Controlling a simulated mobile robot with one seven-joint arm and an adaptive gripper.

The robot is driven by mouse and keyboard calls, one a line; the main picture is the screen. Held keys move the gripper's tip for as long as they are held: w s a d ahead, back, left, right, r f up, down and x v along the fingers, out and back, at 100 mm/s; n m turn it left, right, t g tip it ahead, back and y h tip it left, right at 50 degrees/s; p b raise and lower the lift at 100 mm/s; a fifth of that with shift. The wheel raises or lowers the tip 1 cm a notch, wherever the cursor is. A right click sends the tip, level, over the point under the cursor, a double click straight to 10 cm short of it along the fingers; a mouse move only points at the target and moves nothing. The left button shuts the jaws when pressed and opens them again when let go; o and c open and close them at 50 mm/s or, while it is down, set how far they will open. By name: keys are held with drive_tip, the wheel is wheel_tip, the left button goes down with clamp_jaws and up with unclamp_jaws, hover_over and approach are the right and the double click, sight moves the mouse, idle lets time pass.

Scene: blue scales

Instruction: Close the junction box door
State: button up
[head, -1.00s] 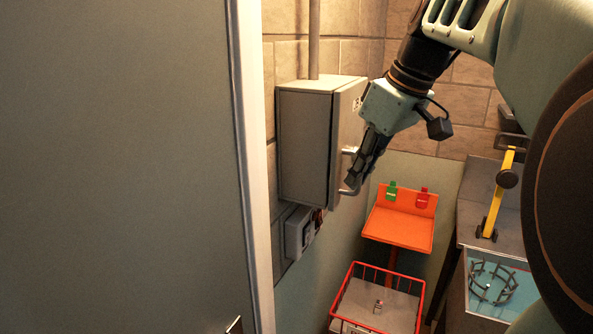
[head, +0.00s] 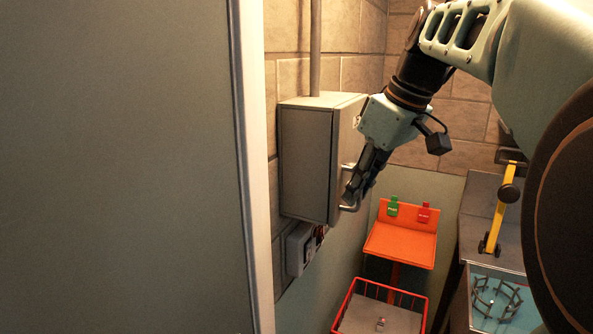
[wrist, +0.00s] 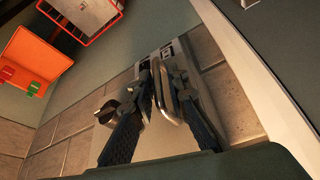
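The grey junction box (head: 305,165) hangs on the brick wall in the head view, left of my gripper. Its door (head: 345,135) faces right and lies against the box or very near it; I cannot tell if a small gap is left. A silver bar handle (head: 350,207) is on the door and also shows in the wrist view (wrist: 179,100). My gripper (head: 354,192) is at this handle. In the wrist view its two dark fingers (wrist: 160,80) are spread apart, with the handle bar between or right beside them. Contact is not clear.
A grey conduit (head: 315,50) rises from the box, and a small outlet box (head: 298,250) sits below it. An orange shelf (head: 400,243), a red wire basket (head: 385,310) and a grey bench (head: 485,225) stand lower right. A large grey panel (head: 120,170) fills the left.

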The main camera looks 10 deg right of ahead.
drive_tip(key=v, duration=1.1)
drive_tip(key=shift+r, duration=0.35)
